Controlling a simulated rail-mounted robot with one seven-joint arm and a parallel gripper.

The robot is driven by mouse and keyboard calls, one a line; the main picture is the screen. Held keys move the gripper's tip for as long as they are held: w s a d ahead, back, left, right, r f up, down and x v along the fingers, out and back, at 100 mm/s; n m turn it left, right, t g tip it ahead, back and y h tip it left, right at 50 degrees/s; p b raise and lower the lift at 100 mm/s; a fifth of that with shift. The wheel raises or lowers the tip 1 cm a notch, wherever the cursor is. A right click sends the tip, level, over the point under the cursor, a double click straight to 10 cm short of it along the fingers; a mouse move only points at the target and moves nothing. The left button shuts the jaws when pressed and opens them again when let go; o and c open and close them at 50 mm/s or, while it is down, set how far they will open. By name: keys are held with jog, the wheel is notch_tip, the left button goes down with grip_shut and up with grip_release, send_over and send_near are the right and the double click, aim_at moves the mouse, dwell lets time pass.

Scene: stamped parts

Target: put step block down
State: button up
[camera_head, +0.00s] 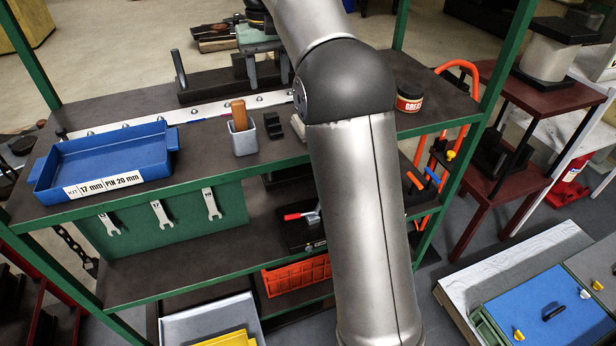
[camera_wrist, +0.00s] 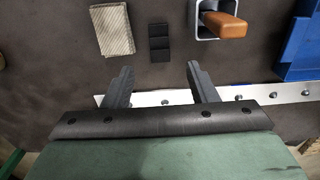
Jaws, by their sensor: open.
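The step block (camera_wrist: 160,42) is a small dark block with stepped bands. In the wrist view it rests on the dark shelf top, beyond the gap between my fingertips. It also shows in the head view (camera_head: 273,125), right of the grey cup. My gripper (camera_wrist: 160,72) is open and empty, its two dark fingers apart and clear of the block. In the head view my gripper (camera_head: 268,82) stands at the back of the shelf top, behind the block.
A grey cup (camera_head: 243,141) with a wooden-handled tool stands beside the block. A beige cloth (camera_wrist: 114,31) lies on its other side. A studded metal strip (camera_wrist: 150,98) runs under my fingers. A blue tray (camera_head: 110,158) sits at left, and a grease tin (camera_head: 409,98) at right.

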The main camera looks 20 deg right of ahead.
jog(key=s+a+f, duration=0.1)
jog(key=s, duration=0.6)
jog(key=s+a+f, duration=0.1)
jog(key=s+f, duration=0.1)
jog(key=s, duration=0.5)
jog(key=shift+f+t, duration=0.3)
jog(key=shift+o, duration=0.5)
jog(key=s+f, duration=0.7)
jog(key=s, duration=0.3)
jog(key=s+a+f, duration=0.1)
jog(key=s+f, duration=0.5)
jog(key=s, duration=0.4)
jog(key=shift+s+f+t, duration=0.3)
jog(key=shift+f+t, duration=0.1)
